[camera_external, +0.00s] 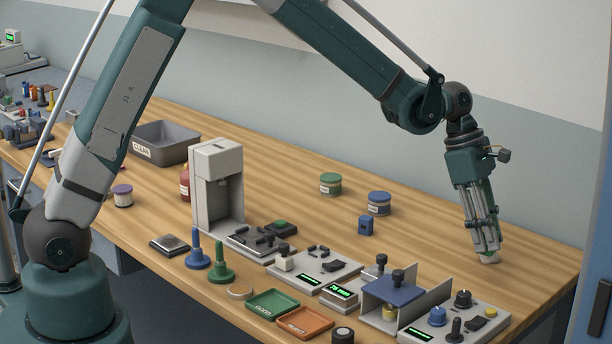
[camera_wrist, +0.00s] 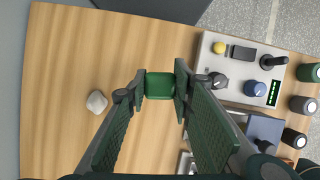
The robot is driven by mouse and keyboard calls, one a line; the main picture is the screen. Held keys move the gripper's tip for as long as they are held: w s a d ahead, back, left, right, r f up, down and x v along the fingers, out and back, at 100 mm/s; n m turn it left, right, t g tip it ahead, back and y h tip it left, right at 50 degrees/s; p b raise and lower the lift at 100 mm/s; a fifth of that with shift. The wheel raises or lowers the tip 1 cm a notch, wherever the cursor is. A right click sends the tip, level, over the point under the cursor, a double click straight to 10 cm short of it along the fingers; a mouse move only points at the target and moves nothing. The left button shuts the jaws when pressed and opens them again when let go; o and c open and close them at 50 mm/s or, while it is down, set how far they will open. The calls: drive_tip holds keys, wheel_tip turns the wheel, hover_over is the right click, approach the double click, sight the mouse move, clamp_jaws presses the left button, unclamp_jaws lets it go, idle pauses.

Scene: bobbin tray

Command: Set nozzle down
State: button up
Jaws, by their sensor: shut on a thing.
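My gripper (camera_wrist: 160,90) is shut on a small green block-like piece (camera_wrist: 160,84), which sits between its two fingertips in the wrist view. In the external view my gripper (camera_external: 487,250) points down above the right end of the wooden table. The held piece is mostly hidden by the fingers there. A small pale grey-white lump (camera_wrist: 97,102) lies on the table left of the fingers in the wrist view, apart from them. In the external view a pale piece (camera_external: 489,257) shows right at the fingertips. I cannot tell which piece is the nozzle.
A grey control box (camera_external: 440,330) with knobs and a yellow button (camera_wrist: 219,47) stands close beside the gripper. A blue-topped fixture (camera_external: 392,292) stands left of it. A blue block (camera_external: 366,226) and two jars lie further back. Bare wood surrounds the pale lump.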

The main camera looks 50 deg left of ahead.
drive_tip(key=w+a+n+t, duration=0.1)
drive_tip(key=w+a+n, duration=0.15)
drive_tip(key=a, duration=1.25)
drive_tip(key=w+a+n+y, duration=0.15)
drive_tip(key=w+a, duration=0.25)
drive_tip(key=a, duration=1.2)
drive_tip(key=w+a+n+t, duration=0.1)
drive_tip(key=w+a+n, duration=0.15)
drive_tip(key=a, duration=1.25)
drive_tip(key=s+a+n, duration=0.1)
drive_tip(key=s+a, duration=0.3)
drive_tip(key=a, duration=1)
drive_tip(key=s+a+n+t+y, duration=0.1)
drive_tip(key=s+a, duration=0.4)
drive_tip(key=a, duration=0.9)
drive_tip(key=s+a+n, duration=0.3)
drive_tip(key=s+a, duration=0.1)
drive_tip(key=a, duration=1)
drive_tip(key=shift+s+a+r+p, duration=0.15)
drive_tip(key=shift+s+a+p, duration=0.05)
drive_tip(key=shift+a+p, duration=0.2)
drive_tip(key=shift+f, duration=3.15)
drive_tip(key=shift+f, duration=0.15)
drive_tip(key=shift+f, duration=1.7)
drive_tip(key=shift+f+b, duration=0.15)
drive_tip(key=shift+b, duration=0.2)
